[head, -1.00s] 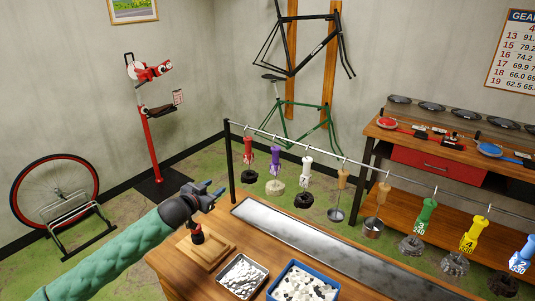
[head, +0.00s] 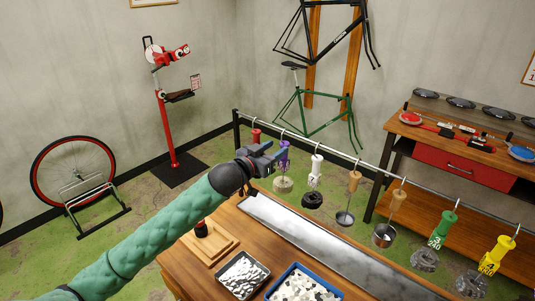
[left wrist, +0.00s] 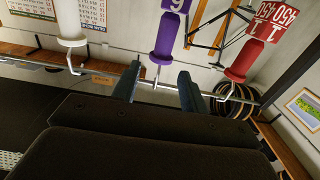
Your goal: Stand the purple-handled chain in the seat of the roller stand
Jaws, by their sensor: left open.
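The purple-handled chain (head: 283,184) hangs from a metal rail, its pale coil below the handle (head: 284,157). My left gripper (head: 270,154) is open and empty in front of the handle, partly covering it. In the left wrist view the purple handle (left wrist: 168,38) stands beyond the gap between the open fingers (left wrist: 159,84); no contact is clear. A wooden base (head: 212,248) with a short dark and red piece stands on the bench's left end; I cannot tell if it is the roller stand. My right gripper is not in view.
Red (left wrist: 247,57) and white (left wrist: 69,20) handles hang on either side of the purple one, with more handled items along the rail. A metal tray (head: 320,240), a grey tray (head: 243,291) and a blue-rimmed tray (head: 271,292) lie on the bench.

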